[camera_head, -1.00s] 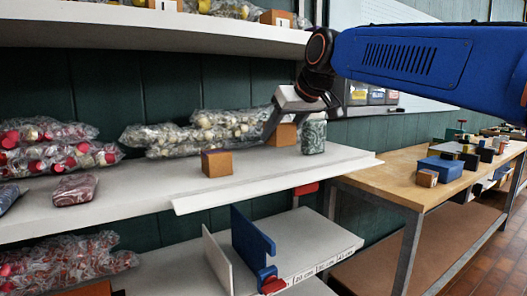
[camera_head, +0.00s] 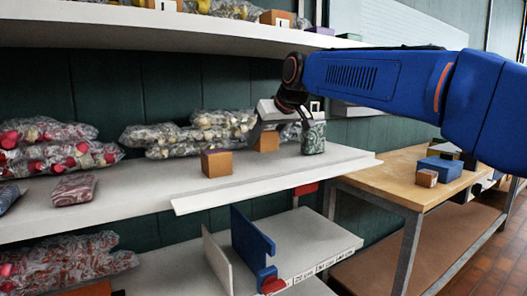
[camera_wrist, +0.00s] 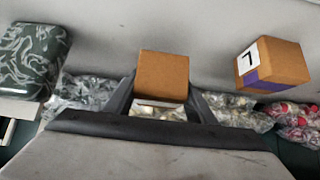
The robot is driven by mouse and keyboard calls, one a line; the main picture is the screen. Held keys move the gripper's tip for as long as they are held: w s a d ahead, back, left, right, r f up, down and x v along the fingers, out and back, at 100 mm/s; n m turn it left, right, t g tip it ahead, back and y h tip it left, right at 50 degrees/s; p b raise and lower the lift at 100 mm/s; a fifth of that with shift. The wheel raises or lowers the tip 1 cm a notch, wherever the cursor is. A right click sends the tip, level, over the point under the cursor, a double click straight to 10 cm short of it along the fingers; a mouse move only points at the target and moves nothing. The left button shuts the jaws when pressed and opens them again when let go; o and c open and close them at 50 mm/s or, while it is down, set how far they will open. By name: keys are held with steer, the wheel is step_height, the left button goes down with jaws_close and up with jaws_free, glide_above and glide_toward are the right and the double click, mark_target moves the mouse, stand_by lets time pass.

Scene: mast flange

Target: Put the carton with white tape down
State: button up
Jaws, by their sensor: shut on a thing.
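A plain brown carton (camera_wrist: 162,75) sits between the fingers of my gripper (camera_wrist: 160,92) in the wrist view, with a pale strip on its near side. In the head view this carton (camera_head: 266,142) is at the middle shelf (camera_head: 250,186), below my gripper (camera_head: 263,126), which is shut on it from above. I cannot tell whether its underside touches the shelf. A second carton with purple tape (camera_head: 217,163) stands on the shelf to the left and nearer. The wrist view shows it with a label reading 7 (camera_wrist: 272,65).
A dark green patterned packet (camera_head: 314,137) stands close to the right of the held carton. Clear bags (camera_head: 190,138) lie behind and to the left. The shelf's front strip is clear. A wooden table (camera_head: 385,178) with a blue box stands at the right.

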mark_target(264, 149)
steer(key=shift+f, duration=1.6)
steer(key=shift+w+a+f, duration=0.1)
steer(key=shift+w+f, duration=0.1)
steer(key=shift+f, duration=0.05)
steer(key=shift+f, duration=0.1)
steer(key=o, duration=1.4)
steer(key=shift+c, duration=0.2)
steer(key=shift+s+r, duration=0.1)
steer(key=shift+r, duration=0.1)
steer(key=v, duration=1.1)
steer(key=shift+s+d+r, duration=0.25)
